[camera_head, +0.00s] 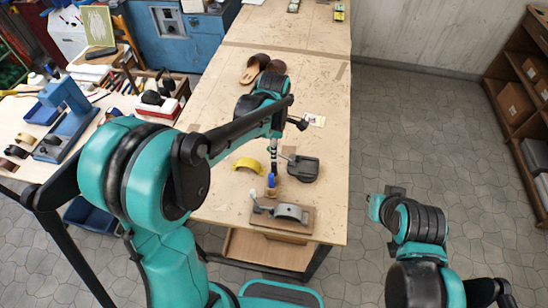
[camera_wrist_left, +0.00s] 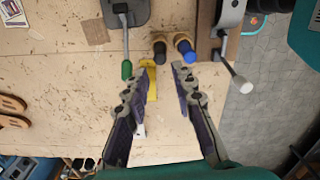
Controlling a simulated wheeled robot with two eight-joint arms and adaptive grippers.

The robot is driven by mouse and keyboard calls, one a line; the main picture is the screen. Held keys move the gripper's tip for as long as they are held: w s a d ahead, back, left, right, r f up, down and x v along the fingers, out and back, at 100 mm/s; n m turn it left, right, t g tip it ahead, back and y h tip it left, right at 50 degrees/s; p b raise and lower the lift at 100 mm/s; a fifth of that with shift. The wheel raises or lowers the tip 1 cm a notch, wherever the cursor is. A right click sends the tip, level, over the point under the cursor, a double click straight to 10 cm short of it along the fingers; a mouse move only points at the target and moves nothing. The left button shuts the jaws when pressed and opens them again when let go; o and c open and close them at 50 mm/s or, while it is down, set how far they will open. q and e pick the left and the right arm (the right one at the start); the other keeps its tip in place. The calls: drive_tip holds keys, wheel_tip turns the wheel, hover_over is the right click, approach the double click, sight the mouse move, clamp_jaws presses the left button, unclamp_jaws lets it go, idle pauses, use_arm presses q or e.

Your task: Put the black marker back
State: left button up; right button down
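In the left wrist view, a dark-tipped piece (camera_wrist_left: 160,50), seemingly the black marker, stands beside the blue-capped marker (camera_wrist_left: 184,47). In the head view the blue cap (camera_head: 271,180) shows above a small tan block (camera_head: 270,192); I cannot pick out the black one there. My left gripper (camera_wrist_left: 167,76) points down over the table, its fingers apart and empty, just short of the two markers. In the head view my left gripper (camera_head: 273,158) is small and seen edge-on. My right arm shows at lower right, its gripper out of view.
A yellow arch (camera_head: 248,164) lies left of the markers. A grey device (camera_head: 303,168) with a green-knobbed lever stands to the right. A board (camera_head: 300,222) with a metal clamp and white-knobbed lever lies in front. Sandals (camera_head: 255,66) lie further back.

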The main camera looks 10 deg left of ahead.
use_arm(q)
drive_tip(key=s+a+r+m+t, duration=0.3)
drive_tip(key=s+a+r+m, duration=0.2)
drive_tip(key=s+r+m, duration=0.35)
drive_tip(key=s+a+m+t, duration=0.2)
drive_tip(key=s+m+t, duration=0.2)
drive_tip(key=s+m, duration=0.3)
drive_tip(key=m, duration=0.4)
drive_tip(key=shift+a+f, duration=0.25)
drive_tip(key=shift+f, duration=0.15)
